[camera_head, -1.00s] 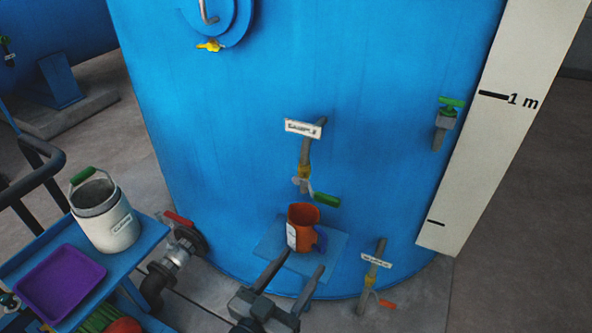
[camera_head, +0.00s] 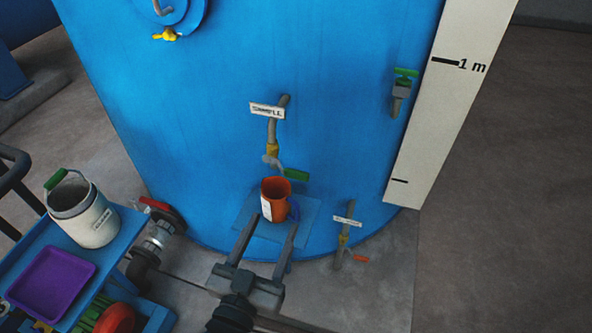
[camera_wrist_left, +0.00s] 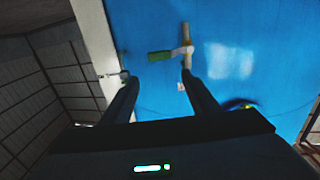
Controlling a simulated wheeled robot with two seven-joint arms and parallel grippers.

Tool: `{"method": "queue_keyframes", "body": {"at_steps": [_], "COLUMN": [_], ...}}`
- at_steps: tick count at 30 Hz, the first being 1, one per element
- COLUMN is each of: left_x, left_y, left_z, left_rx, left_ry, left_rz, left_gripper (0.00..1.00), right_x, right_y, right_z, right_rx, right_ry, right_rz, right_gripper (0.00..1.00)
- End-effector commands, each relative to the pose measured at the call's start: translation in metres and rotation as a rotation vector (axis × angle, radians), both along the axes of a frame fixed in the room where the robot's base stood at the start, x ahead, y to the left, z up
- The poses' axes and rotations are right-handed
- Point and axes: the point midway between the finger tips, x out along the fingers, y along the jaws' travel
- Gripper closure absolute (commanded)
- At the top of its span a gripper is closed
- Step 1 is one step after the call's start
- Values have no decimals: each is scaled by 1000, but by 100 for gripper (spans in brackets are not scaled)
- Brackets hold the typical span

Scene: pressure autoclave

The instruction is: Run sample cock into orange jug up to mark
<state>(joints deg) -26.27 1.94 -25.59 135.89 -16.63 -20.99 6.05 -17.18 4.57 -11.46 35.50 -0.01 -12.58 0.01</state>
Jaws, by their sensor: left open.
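The orange jug (camera_head: 274,200) stands upright on a small blue shelf (camera_head: 309,220) against the big blue vessel. It has a white label on its left and a blue handle (camera_head: 294,209) on its right. The inside level cannot be made out. The sample cock (camera_head: 272,150) comes down just above the jug. Its green lever (camera_head: 296,174) points right and slightly down. A white sign (camera_head: 267,110) hangs over it. My left gripper (camera_head: 272,222) is open, its fingertips in front of the jug. In the left wrist view a green lever (camera_wrist_left: 160,56) shows beyond the fingers. My right gripper is out of view.
Another cock with an orange lever (camera_head: 359,258) stands low at right, and a green-handled one (camera_head: 403,83) higher up. A blue cart at left carries a white bucket (camera_head: 90,226) and a purple tray (camera_head: 50,280). A red-handled valve (camera_head: 160,207) sits beside it. Floor at right is clear.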

Motion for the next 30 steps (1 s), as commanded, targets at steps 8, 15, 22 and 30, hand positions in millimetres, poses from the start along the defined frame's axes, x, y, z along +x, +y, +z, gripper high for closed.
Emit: {"method": "queue_keyframes", "body": {"at_steps": [8,15,22,30], "left_x": [31,72,111,147], "left_y": [-10,-23,-36,-48], "left_z": [3,4,4,2], "left_rx": [1,-1,0,-1], "left_ry": [-1,-1,0,0], "left_rz": [1,0,0,1], "left_gripper": [45,45,45,45], "right_x": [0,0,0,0], "right_y": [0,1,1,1], "right_z": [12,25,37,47], "right_rx": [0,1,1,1], "right_ry": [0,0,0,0], "right_rz": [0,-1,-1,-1], "right_gripper": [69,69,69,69]}}
